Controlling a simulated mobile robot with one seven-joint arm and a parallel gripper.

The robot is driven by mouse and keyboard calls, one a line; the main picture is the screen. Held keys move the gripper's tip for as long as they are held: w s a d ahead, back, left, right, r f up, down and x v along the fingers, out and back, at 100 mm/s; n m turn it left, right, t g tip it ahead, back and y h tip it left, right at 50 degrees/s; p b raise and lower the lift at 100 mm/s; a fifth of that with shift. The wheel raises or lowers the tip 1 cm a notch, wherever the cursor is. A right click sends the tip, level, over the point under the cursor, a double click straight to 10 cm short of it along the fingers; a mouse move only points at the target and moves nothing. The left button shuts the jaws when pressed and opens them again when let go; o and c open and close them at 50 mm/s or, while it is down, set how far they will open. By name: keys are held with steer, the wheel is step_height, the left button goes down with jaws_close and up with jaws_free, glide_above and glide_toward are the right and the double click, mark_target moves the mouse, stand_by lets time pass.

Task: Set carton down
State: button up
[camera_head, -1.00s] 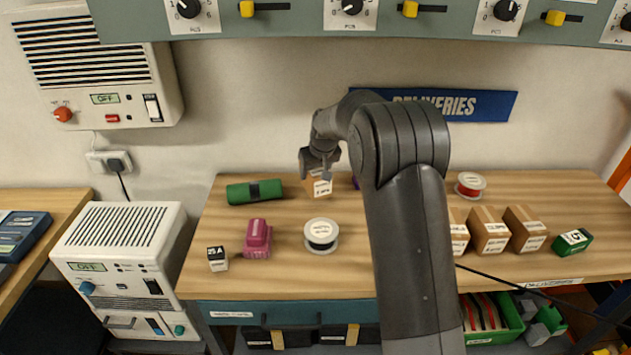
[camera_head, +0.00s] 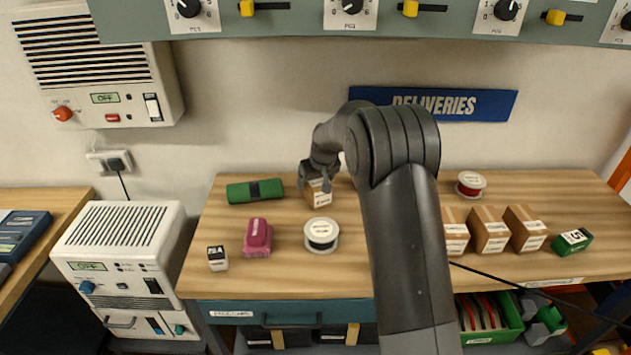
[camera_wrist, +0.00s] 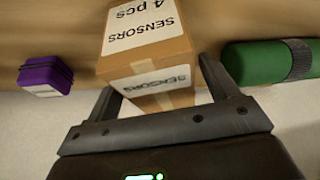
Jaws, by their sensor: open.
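The carton (camera_head: 319,192) is a small brown box with a white label. It appears to rest on the wooden bench, just right of a green roll and behind a spool. In the wrist view the carton (camera_wrist: 146,62) shows a label reading "SENSORS 4 pcs". My gripper (camera_head: 318,180) is at the carton from behind and above. In the wrist view the open fingers of my gripper (camera_wrist: 160,85) lie on either side of the carton's near end. Whether either finger touches it I cannot tell.
The green roll (camera_head: 255,191) lies close left; it also shows in the wrist view (camera_wrist: 268,62). A purple case (camera_wrist: 45,75) stands on the carton's other side. A black-and-white spool (camera_head: 321,233) and a pink object (camera_head: 257,236) stand in front. Several cartons (camera_head: 490,230) stand to the right.

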steer(key=v, duration=1.1)
steer(key=shift+s+r, duration=0.15)
steer(key=shift+r, duration=0.2)
steer(key=s+d+r+m, duration=0.1)
steer(key=s+d+r, duration=0.2)
steer(key=s+r, duration=0.5)
steer(key=s+d+r+m, duration=0.1)
steer(key=s+d+r, duration=0.25)
steer(key=s, duration=0.75)
steer(key=s+d+f+m+h, duration=0.1)
steer(key=s+d, duration=0.1)
steer(key=s, duration=0.9)
steer(key=s+d+f+m+t, duration=0.1)
steer(key=s+d+f, duration=0.1)
steer(key=s, duration=1)
steer(key=shift+d+f+t+h, duration=0.15)
steer(key=shift+d+t+h, duration=0.15)
steer(key=shift+d+h, duration=0.15)
steer(key=shift+o, duration=0.2)
steer(key=shift+s, duration=0.15)
